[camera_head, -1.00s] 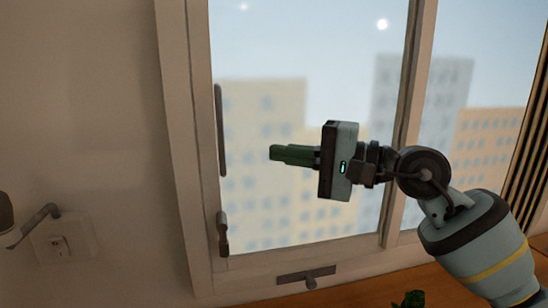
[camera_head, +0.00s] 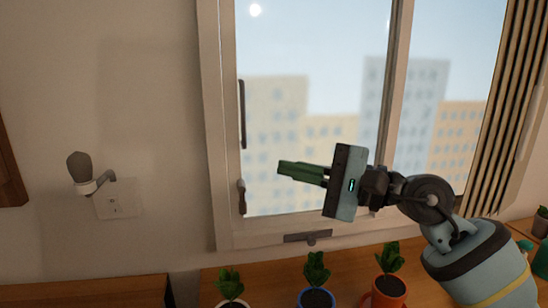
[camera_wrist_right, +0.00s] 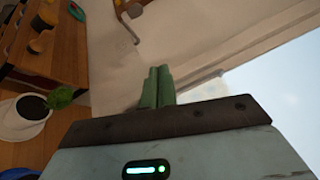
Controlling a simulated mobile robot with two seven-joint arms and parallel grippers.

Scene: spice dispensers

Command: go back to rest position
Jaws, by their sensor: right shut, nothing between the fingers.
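My right gripper (camera_head: 302,172) is raised in front of the window in the head view, its green fingers pointing left. The fingers lie together with nothing between them. In the right wrist view the same gripper (camera_wrist_right: 158,86) shows its two green fingers side by side, shut and empty. My left gripper is not in either view. No spice dispenser can be made out clearly.
Potted plants stand below the window: a white pot (camera_head: 232,303), a blue-rimmed pot (camera_head: 317,297) and a red pot (camera_head: 388,291). A wall lamp (camera_head: 82,172) is at the left. The window frame (camera_head: 222,130) is behind my arm. A wooden shelf (camera_wrist_right: 60,50) shows in the wrist view.

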